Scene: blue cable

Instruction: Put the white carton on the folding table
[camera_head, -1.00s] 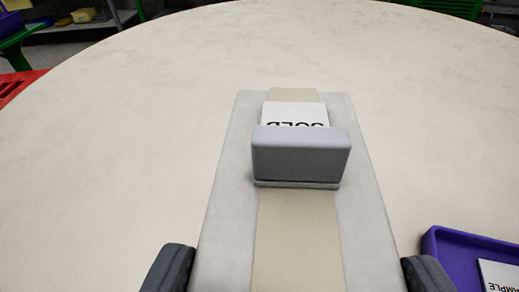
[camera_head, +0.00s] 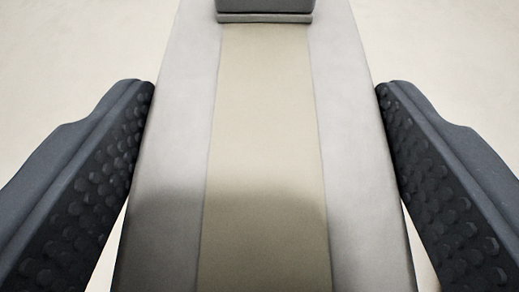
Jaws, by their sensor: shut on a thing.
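The white carton (camera_head: 170,140), pale with a beige tape strip down its middle, fills the centre of the view. My gripper (camera_head: 265,88) has one dark, studded finger on each side of it. The finger tips press against the carton's left and right sides, so it is shut on the carton. The carton's near end runs out of the bottom of the frame. A pale cream surface (camera_head: 60,45) lies behind and below it. I cannot tell whether this is the folding table, or whether the carton touches it.
A grey block (camera_head: 264,6) sits on the carton at the top edge of the frame, mostly cut off. The visible cream surface to the left and right is bare.

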